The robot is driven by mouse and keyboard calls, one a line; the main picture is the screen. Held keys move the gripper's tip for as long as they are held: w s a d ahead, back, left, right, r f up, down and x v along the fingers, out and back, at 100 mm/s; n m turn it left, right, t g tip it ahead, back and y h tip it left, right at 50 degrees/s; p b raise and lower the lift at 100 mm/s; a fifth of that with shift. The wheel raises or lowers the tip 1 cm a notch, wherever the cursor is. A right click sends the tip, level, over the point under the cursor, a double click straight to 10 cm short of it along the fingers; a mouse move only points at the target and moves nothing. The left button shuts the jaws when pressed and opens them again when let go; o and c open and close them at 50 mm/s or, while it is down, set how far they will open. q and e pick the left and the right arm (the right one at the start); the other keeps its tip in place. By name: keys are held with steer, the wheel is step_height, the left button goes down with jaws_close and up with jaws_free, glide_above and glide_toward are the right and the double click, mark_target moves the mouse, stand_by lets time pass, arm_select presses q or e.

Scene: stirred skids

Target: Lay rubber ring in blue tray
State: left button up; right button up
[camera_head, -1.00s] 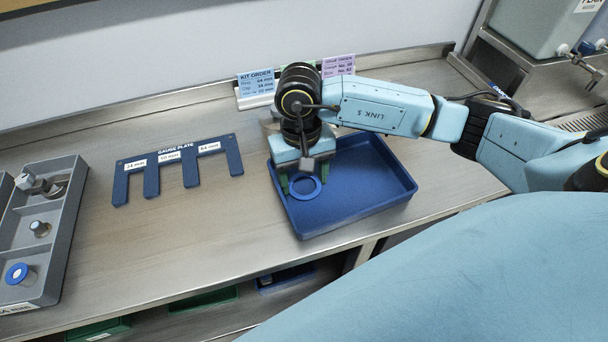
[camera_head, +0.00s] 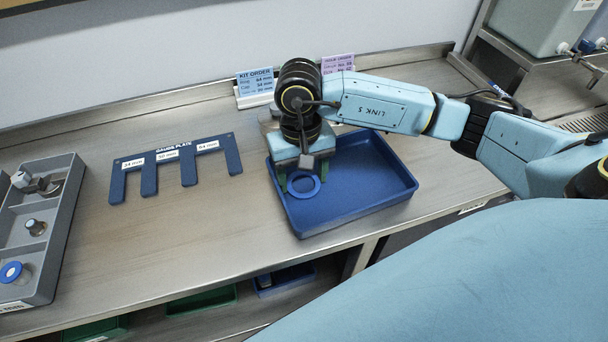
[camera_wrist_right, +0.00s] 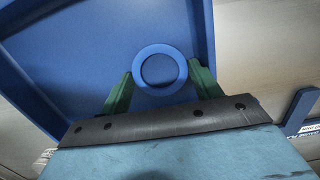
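The rubber ring (camera_head: 304,187) is a flat blue ring over the left part of the blue tray (camera_head: 375,205), inside its walls. My right gripper (camera_head: 303,183) points down into the tray, its two green fingers on opposite sides of the ring. In the right wrist view the ring (camera_wrist_right: 178,70) sits between the fingertips (camera_wrist_right: 160,72), and they appear to touch its outer edge. The ring looks flat and level with the tray floor. I cannot tell whether it touches that floor. My left gripper is not in view.
A blue gauge plate (camera_head: 172,155) lies left of the tray. A grey compartment box (camera_head: 62,215) with several small parts stands at the far left. Two order cards stand behind the tray, the blue one (camera_head: 256,84) at left.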

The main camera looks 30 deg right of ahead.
steer(key=shift+o, duration=1.2)
steer(key=shift+s+a+f, duration=0.1)
steer(key=shift+s+f, duration=0.2)
steer(key=shift+f, duration=0.45)
steer(key=shift+r+p, duration=0.35)
steer(key=shift+p, duration=0.15)
steer(key=shift+o, duration=0.2)
steer(key=r, duration=0.2)
steer(key=w+r+p, duration=0.1)
steer(key=r, duration=0.1)
steer(key=shift+w+d+r, duration=0.15)
steer(key=shift+w+d, duration=0.05)
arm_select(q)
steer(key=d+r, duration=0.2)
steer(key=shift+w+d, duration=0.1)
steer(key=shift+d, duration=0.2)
arm_select(e)
step_height(320, 180, up, 8)
steer(key=shift+w+r, duration=0.25)
steer(key=shift+w, duration=0.1)
steer(key=shift+d, duration=0.1)
